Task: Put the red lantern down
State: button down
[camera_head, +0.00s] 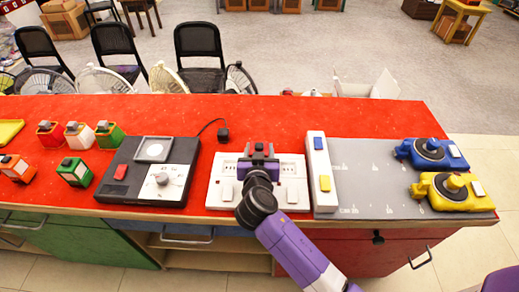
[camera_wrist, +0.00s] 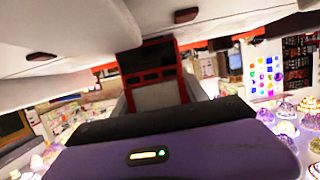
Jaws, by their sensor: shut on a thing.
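My gripper (camera_head: 258,157) is over the white two-button panel (camera_head: 290,168) in the middle of the red counter. In the wrist view, it is shut on a red-framed thing with dark panes and a grey top (camera_wrist: 153,75), which I take as the red lantern. The wrist picture is upside down; the white panel surfaces (camera_wrist: 55,65) show close at the lantern's lower end. I cannot tell whether the lantern touches the panel. In the head view my gripper mostly hides it.
A black box with a dial (camera_head: 121,183) is left of the panel. A white strip (camera_head: 320,172) and a grey mat (camera_head: 365,160) with blue (camera_head: 430,154) and yellow (camera_head: 448,188) devices are right.

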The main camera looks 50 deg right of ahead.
jog(key=shift+f, duration=0.15)
jog(key=c, duration=0.6)
grip_release()
jog(key=shift+r+p, duration=0.3)
jog(key=shift+r, duration=0.05)
jog(key=b+v, duration=0.2)
jog(key=v, duration=0.9)
jog(key=shift+s+a, duration=0.25)
jog(key=shift+a, duration=0.05)
jog(key=shift+r, duration=0.1)
